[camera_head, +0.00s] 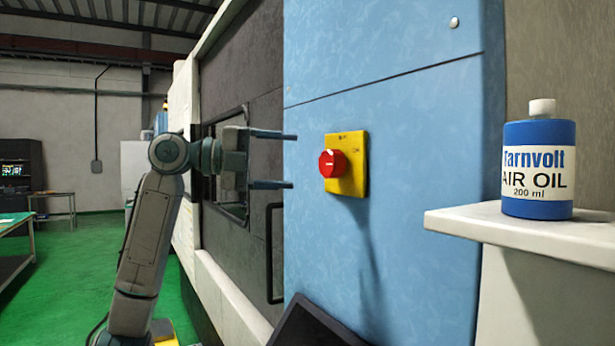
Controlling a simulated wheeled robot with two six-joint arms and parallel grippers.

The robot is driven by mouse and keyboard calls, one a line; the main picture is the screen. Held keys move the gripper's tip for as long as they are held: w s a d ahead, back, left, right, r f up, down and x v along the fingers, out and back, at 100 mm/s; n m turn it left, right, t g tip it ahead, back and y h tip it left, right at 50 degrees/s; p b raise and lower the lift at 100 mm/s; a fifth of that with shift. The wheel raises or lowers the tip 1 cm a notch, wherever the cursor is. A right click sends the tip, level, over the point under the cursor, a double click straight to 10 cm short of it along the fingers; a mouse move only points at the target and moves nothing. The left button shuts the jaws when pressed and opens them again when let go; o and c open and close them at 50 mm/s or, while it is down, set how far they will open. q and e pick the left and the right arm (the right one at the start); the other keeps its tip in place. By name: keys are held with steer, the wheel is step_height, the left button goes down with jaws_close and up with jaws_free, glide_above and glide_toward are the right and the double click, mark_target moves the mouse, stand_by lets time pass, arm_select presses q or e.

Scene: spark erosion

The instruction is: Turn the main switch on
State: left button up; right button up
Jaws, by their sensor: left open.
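The main switch is a red round knob (332,163) on a yellow plate (354,178), mounted on the blue cabinet panel (420,200). My left gripper (291,160) reaches in from the left, to the left of the knob. Its two fingers are spread apart, one higher and one lower, and point right at about the knob's height. Nothing is between them, and the tips appear apart from the knob. My right gripper is not in view.
A dark handle (270,255) is on the machine below my left gripper. Open green floor (85,260) lies at the left.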

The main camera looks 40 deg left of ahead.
arm_select(q)
steer(key=shift+b+v, duration=0.3)
steer(key=shift+v, duration=1)
